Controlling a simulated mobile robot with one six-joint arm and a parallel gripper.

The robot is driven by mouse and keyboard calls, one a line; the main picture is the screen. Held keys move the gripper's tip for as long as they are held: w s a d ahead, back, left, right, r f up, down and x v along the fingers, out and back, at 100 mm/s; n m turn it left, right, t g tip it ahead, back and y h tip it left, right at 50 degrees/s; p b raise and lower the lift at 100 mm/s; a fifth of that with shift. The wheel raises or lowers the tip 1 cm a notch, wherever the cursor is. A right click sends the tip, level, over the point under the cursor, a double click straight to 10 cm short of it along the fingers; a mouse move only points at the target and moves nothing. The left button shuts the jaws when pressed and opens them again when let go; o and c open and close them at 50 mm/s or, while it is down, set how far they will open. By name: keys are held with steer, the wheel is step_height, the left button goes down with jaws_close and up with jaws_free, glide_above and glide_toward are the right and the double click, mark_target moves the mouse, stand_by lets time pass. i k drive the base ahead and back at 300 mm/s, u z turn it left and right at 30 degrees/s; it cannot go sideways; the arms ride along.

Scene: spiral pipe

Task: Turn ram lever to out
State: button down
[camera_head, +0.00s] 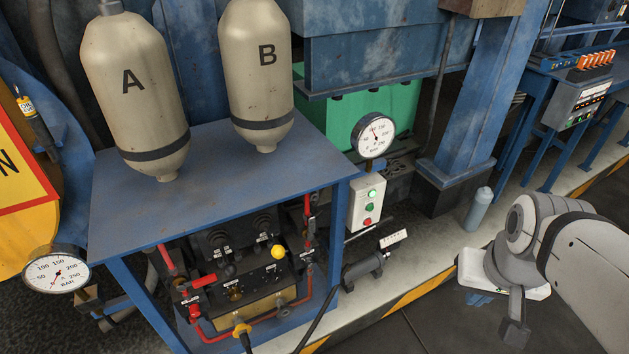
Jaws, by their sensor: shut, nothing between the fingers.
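The control panel (240,262) is a dark block under the blue table, with several black knobs and one lever ended by a yellow ball (278,252). Its small labels are too small to read, so I cannot tell for certain which control is the ram lever or which way is out. Red handles (203,281) sit on the pipework at the panel's left, and another stands at its right. My gripper (514,332) is at the lower right, over the dark floor, well apart from the panel. It is shut and empty; its fingertips show poorly.
The blue table (220,190) carries tanks A (135,95) and B (257,75) and overhangs the panel. A button box (367,203) with a gauge (373,137) stands to its right. Dark floor lies clear before my arm.

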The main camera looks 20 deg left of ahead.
mark_target(278, 250)
steer(key=u, duration=1.95)
steer(key=k, duration=1.35)
steer(key=z, duration=0.25)
steer(key=i, duration=1)
steer(key=z, duration=0.1)
